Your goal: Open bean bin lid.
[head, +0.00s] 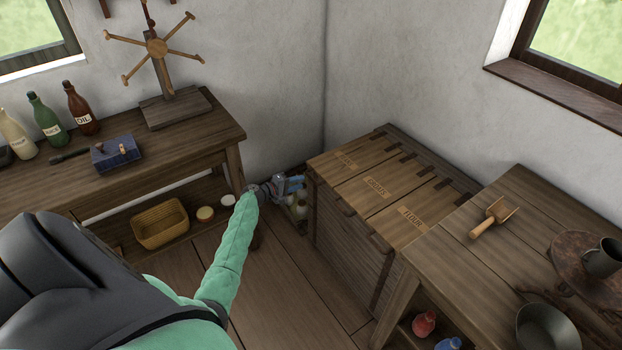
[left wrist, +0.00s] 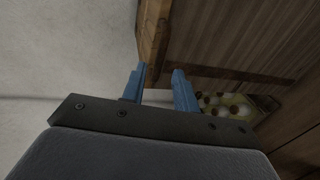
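A wooden bin chest stands in the corner with three lids, all lying shut. The far-left lid (head: 339,158) has a small label too blurred to read surely; by its place it may be the bean bin. The middle lid (head: 377,187) and the near lid (head: 413,218) also carry labels. Dark hinges line the back edge, dark tabs the front. My left gripper (head: 294,187) is just left of the chest's far-left front corner. Its blue fingers (left wrist: 158,90) are apart and empty, with a wooden edge (left wrist: 152,38) just beyond them. My right gripper is out of view.
A workbench (head: 215,135) with bottles and a blue box stands at left, a basket (head: 160,225) on its shelf. A table (head: 470,235) with a scoop (head: 494,217) adjoins the chest at right. Jars sit low beside the chest. The floor (head: 290,285) in front is clear.

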